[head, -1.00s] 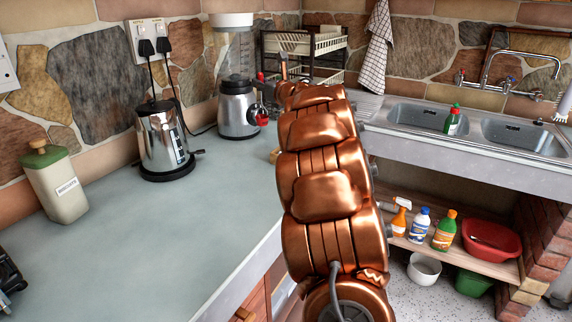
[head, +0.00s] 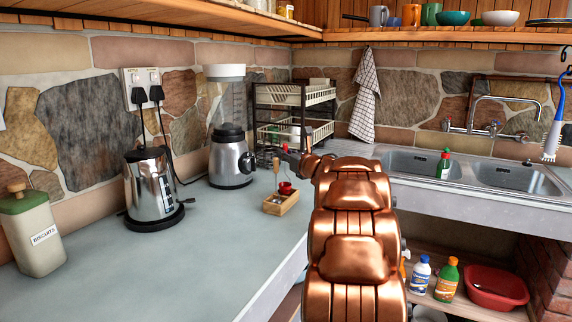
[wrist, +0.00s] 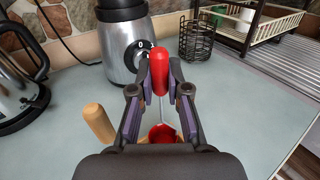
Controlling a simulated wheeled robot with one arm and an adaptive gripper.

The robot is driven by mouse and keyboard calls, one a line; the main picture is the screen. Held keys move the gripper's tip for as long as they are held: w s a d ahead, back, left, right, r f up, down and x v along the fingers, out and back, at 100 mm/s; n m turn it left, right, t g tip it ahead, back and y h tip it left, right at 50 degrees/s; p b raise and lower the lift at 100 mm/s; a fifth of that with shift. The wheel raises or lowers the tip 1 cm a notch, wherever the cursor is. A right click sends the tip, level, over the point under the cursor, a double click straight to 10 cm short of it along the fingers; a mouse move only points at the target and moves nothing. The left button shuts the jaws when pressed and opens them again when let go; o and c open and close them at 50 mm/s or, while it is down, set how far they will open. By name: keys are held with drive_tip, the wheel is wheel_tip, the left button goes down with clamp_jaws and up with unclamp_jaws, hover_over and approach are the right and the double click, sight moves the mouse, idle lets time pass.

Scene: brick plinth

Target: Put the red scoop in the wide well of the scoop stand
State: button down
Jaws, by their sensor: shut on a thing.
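My gripper (head: 291,158) is shut on the upright red handle of the red scoop (wrist: 159,72). A thin metal shaft runs down to its red bowl (wrist: 162,133). In the head view, the bowl (head: 285,188) shows right at the top of the small wooden scoop stand (head: 279,208). I cannot tell whether it touches the stand or sits in a well. A pale wooden handle (head: 277,178) rises at the stand's left; it also shows in the wrist view (wrist: 98,122). In that view my gripper hides most of the stand.
A blender (head: 230,160) and a kettle (head: 152,187) stand left of the scoop stand. A dish rack (head: 295,95) and a dark wire basket (wrist: 197,40) are behind. The counter's front edge is close on the right.

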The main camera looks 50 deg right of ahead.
drive_tip(key=shift+f, duration=1.25)
drive_tip(key=shift+f+b, duration=0.2)
drive_tip(key=shift+b, duration=0.1)
drive_tip(key=c, duration=1.2)
unclamp_jaws()
drive_tip(key=shift+r, duration=0.1)
drive_tip(key=shift+o, duration=0.2)
drive_tip(key=shift+r+p, duration=0.2)
drive_tip(key=shift+p, duration=0.15)
drive_tip(key=shift+s+f, duration=0.15)
drive_tip(key=shift+s, duration=0.15)
drive_tip(key=b+v, duration=0.2)
drive_tip(key=v, duration=0.9)
drive_tip(key=shift+s+a, duration=0.2)
